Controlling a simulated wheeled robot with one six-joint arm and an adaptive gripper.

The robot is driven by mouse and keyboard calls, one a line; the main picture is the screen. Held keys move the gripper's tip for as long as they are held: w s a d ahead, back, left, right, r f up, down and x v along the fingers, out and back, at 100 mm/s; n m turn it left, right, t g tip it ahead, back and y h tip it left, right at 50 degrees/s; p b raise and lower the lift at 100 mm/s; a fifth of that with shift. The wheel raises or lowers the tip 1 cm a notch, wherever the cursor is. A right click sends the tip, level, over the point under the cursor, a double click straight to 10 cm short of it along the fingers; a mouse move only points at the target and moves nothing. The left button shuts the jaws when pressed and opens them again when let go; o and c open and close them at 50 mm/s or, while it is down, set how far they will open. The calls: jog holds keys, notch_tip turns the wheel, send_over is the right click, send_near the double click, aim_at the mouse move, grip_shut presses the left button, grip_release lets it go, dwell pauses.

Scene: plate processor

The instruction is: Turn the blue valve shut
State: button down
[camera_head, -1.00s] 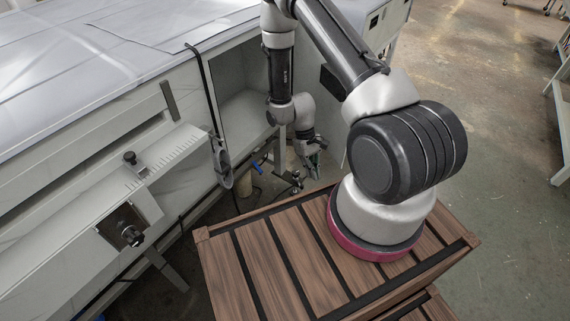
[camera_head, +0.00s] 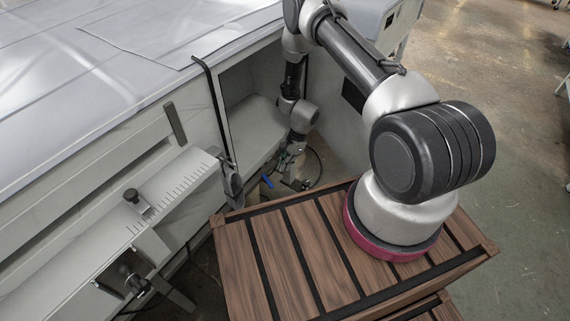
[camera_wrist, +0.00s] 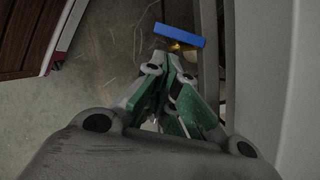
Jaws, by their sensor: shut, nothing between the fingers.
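The blue valve handle (camera_wrist: 180,34) is a flat bar just beyond my fingertips in the wrist view, with a brass-coloured part below it. It lies crosswise, slightly tilted. In the head view the blue handle (camera_head: 267,182) is small, low beside the machine's open bay. My gripper (camera_wrist: 171,58) has green fingers, closed together and empty, with the tips close to the handle. Whether they touch it I cannot tell. In the head view my gripper (camera_head: 281,166) is small, just above and right of the handle, and its fingertips are hard to make out.
The grey plate-processing machine (camera_head: 180,100) fills the left, with an open bay (camera_head: 250,115) beside my arm. A black hose (camera_head: 318,165) loops near the valve. In the wrist view a pale vertical panel (camera_wrist: 300,90) stands close on the right; concrete floor (camera_wrist: 100,75) is open on the left.

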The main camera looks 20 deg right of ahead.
aim_at(268, 181)
jog(key=x, duration=0.6)
jog(key=shift+a+f, duration=0.2)
jog(key=shift+f, duration=0.2)
